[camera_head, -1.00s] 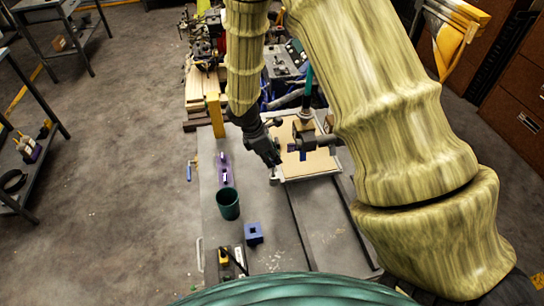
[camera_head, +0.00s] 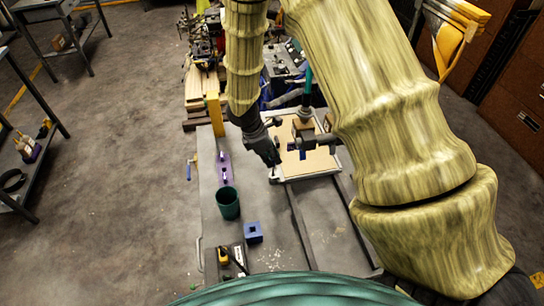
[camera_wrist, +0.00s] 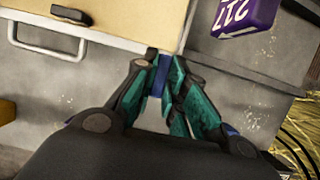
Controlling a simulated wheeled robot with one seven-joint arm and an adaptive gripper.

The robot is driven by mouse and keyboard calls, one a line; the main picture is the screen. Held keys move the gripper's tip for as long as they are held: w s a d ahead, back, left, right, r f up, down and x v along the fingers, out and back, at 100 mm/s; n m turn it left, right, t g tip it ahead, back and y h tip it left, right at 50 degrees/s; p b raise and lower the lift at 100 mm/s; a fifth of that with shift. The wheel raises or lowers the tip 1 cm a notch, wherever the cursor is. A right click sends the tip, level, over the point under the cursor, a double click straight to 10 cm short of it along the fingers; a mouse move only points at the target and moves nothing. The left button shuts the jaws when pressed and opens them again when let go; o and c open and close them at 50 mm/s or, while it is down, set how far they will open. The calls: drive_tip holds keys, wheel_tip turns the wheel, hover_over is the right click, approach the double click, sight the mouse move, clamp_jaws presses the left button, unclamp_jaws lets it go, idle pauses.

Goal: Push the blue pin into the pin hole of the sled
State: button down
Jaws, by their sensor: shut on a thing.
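The sled (camera_head: 318,164) is a tan board with a pale rim, lying on the grey bench. In the wrist view the sled (camera_wrist: 130,12) fills the upper left, with a dark knob and a pale wire handle. My gripper (camera_head: 272,160) is at the sled's left edge. In the wrist view my gripper (camera_wrist: 163,82) is shut, teal pads on the blue pin (camera_wrist: 158,78). The pin's upper end is against or just over the sled's edge, beside a small dark piece. I cannot tell how far it is in; the pin hole is hidden.
A green cup (camera_head: 228,203) and a blue block with a hole (camera_head: 253,232) stand nearer me. The bench between is clear.

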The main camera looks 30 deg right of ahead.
drive_tip(key=shift+f+b, duration=0.85)
drive_tip(key=shift+f, duration=1.45)
idle(1.9)
drive_tip(key=c, duration=1.4)
unclamp_jaws()
drive_tip(key=shift+o, duration=0.4)
drive_tip(key=shift+o, duration=1.3)
drive_tip(key=shift+r, duration=0.1)
drive_tip(key=p+v, duration=0.5)
drive_tip(key=v, duration=0.1)
drive_tip(key=shift+a+r, duration=0.2)
drive_tip(key=shift+r, duration=0.1)
drive_tip(key=shift+d, duration=0.1)
